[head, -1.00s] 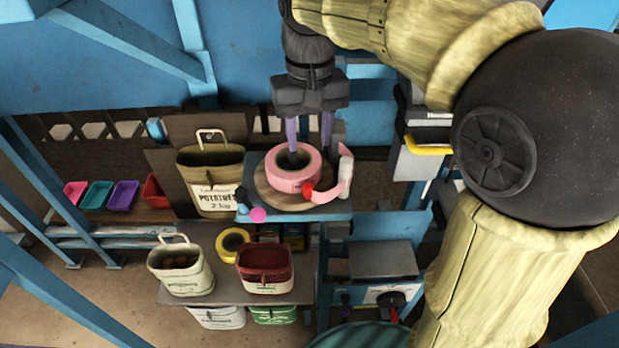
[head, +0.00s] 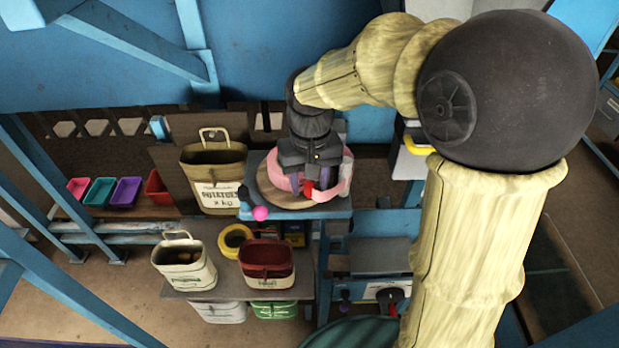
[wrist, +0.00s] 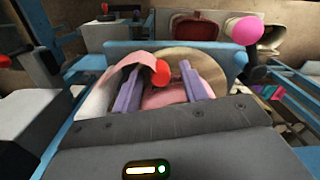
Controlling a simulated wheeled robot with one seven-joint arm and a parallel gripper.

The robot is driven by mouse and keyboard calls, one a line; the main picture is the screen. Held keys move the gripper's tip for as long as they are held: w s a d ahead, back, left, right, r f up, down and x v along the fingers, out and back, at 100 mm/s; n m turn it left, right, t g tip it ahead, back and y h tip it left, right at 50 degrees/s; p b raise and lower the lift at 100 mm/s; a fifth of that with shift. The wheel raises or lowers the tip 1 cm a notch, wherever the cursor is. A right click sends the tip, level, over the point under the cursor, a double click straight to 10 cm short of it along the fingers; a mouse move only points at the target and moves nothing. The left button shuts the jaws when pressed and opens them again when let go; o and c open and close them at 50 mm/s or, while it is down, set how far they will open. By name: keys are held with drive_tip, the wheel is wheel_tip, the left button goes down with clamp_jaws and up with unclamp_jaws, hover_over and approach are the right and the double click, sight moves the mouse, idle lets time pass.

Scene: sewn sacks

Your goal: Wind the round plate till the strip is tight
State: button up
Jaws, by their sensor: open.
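The round plate (head: 268,190) is a flat wooden-looking disc on a blue stand; part of it also shows in the wrist view (wrist: 208,62). A thick pink roll (head: 280,172) lies on it, largely hidden by my gripper. The pink strip (head: 346,172) bows out loosely at the right of the plate and shows as a raised curve in the wrist view (wrist: 138,62). My gripper (head: 310,188) points down over the plate with its purple fingers apart. A red knob (wrist: 161,72) appears between the fingers in the wrist view; contact cannot be told.
A magenta ball (head: 260,213) sticks out at the stand's front left corner. A potato sack (head: 212,175) stands close left of the stand. A cream sack (head: 184,262), a dark red sack (head: 266,262) and a yellow roll (head: 234,240) sit on the lower shelf.

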drive_tip(key=shift+f, duration=0.1)
clamp_jaws()
